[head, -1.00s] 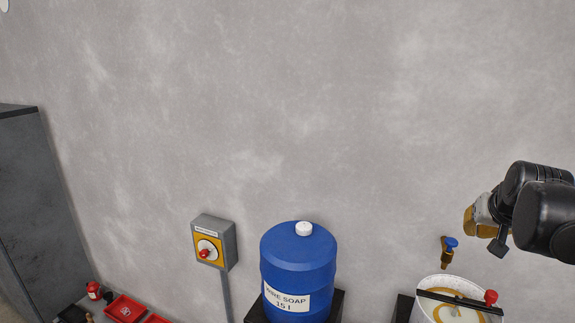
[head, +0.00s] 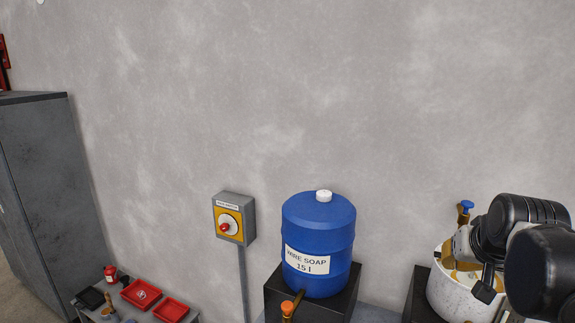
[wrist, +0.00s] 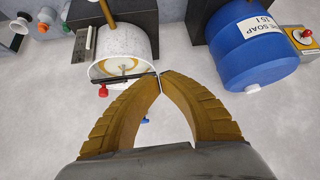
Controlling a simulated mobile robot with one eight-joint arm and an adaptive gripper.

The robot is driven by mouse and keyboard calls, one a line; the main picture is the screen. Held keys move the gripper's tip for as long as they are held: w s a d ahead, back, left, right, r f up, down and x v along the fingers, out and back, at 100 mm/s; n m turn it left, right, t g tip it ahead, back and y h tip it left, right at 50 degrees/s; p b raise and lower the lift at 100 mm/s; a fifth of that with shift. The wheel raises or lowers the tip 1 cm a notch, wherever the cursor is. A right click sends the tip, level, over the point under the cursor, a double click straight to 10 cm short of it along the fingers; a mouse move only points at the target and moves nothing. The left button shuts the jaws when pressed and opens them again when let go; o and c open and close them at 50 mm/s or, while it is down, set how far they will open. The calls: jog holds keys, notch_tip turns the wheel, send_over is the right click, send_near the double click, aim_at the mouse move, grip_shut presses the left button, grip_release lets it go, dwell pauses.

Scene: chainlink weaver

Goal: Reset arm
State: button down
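My gripper (wrist: 160,76) shows in the wrist view with its two ochre fingers curved together, the tips meeting and nothing seen between them. In the head view my dark arm is at the lower right. The gripper there is partly hidden by the wrist and overlaps the white bucket (head: 452,296) in the picture. I cannot tell the distance between them. The bucket also shows in the wrist view (wrist: 135,47), just beyond the fingertips.
A blue soap drum (head: 318,230) stands on a black stand (head: 345,302) left of the bucket. A grey switch box (head: 233,218) with a red knob is on the wall. Red trays (head: 141,293) and a dark cabinet (head: 40,190) are at left. A blue-handled tap (head: 465,207) is behind the bucket.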

jog(key=s+a+f+n+b, duration=0.1)
jog(key=s+a+f+b, duration=0.3)
jog(key=f+b, duration=0.3)
jog(key=s+a+f+n+y+b, duration=0.1)
jog(key=s+a+f+b, duration=0.3)
jog(key=f, duration=1.1)
jog(key=s+a+f+n+y+b, duration=0.1)
jog(key=s+a+f+b, duration=0.4)
jog(key=f+b, duration=0.6)
jog(key=a, duration=0.2)
jog(key=shift+a+n+g, duration=0.3)
jog(key=shift+g, duration=0.1)
